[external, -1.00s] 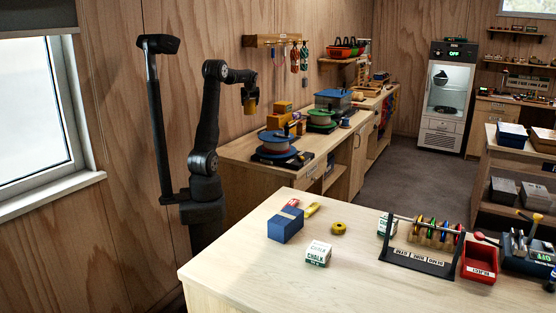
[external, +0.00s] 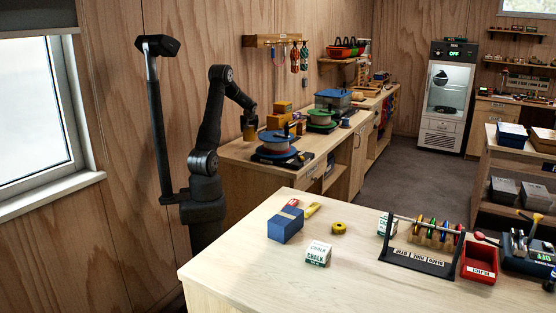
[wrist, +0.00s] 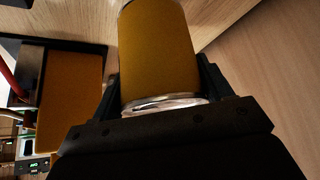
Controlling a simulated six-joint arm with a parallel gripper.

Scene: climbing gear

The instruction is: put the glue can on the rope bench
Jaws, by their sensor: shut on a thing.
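The glue can (external: 249,134) is a small mustard-yellow cylinder held in my gripper (external: 250,117). In the wrist view the can (wrist: 158,55) fills the space between the two dark fingers, with a silvery rim at the end nearest the palm. The rope bench (external: 235,151) is the pale wooden bench along the wall, with rope spools on it. The can shows against the near left end of the bench, close to the wall. I cannot tell whether it touches the bench top.
A spool with a blue flange (external: 277,136) stands on a dark base just right of the can. Yellow-orange boxes (external: 283,107) and a green-flanged spool (external: 321,116) sit farther along. A hook rail (external: 272,40) is on the wall. An orange-brown panel (wrist: 70,95) shows left in the wrist view.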

